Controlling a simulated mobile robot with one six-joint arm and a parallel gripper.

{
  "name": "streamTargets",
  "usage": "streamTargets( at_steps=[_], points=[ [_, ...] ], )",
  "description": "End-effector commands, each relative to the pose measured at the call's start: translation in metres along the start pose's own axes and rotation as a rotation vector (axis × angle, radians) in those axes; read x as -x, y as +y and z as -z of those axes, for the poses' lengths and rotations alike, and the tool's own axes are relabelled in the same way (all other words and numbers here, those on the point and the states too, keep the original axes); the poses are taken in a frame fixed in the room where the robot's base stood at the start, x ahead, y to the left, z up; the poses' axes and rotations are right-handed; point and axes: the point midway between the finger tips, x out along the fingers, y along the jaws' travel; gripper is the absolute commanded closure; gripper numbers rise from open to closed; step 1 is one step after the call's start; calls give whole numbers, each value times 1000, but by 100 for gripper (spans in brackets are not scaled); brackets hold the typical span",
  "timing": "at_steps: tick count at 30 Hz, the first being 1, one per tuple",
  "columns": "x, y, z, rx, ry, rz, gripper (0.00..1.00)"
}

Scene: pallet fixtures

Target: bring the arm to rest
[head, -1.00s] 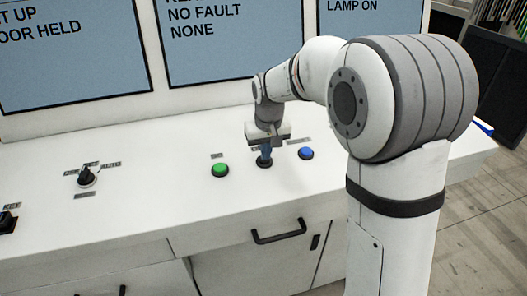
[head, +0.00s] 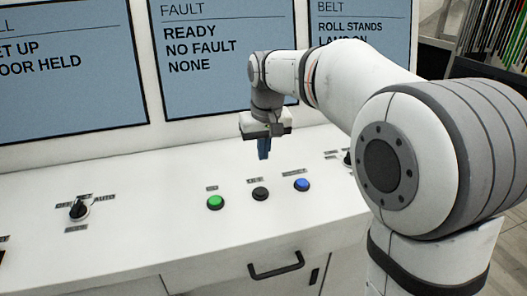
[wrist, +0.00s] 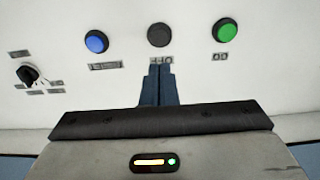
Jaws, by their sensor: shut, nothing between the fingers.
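My gripper (head: 263,148) hangs in the air above the white console top, pointing down, behind the row of push buttons in the head view. Its blue fingers are together with nothing between them. In the wrist view the shut fingers (wrist: 158,85) point toward the black button (wrist: 160,35) and stand apart from it. The black button also shows in the head view (head: 260,193), uncovered, between the green button (head: 215,202) and the blue button (head: 302,185). My arm is bent, reaching in from the right.
Screens stand behind the console; the middle screen (head: 215,60) reads READY, NO FAULT, NONE. A rotary selector (head: 79,209) sits at left, and another dark knob (head: 347,158) is partly hidden by my arm. A drawer handle (head: 276,265) juts from the front. Console top left of the buttons is mostly clear.

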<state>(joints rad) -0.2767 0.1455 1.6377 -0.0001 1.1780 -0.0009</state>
Motion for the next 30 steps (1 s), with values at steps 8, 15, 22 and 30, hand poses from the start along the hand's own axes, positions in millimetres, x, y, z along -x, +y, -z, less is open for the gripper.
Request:
streamTargets(
  at_steps=[8, 15, 22, 30],
  points=[
    [2, 3, -6, -7, 3, -1, 100],
    [13, 36, -85, -84, 39, -18, 100],
    [1, 60, -192, -182, 85, -44, 100],
    [-26, 65, -273, -254, 116, -66, 100]
  ],
)
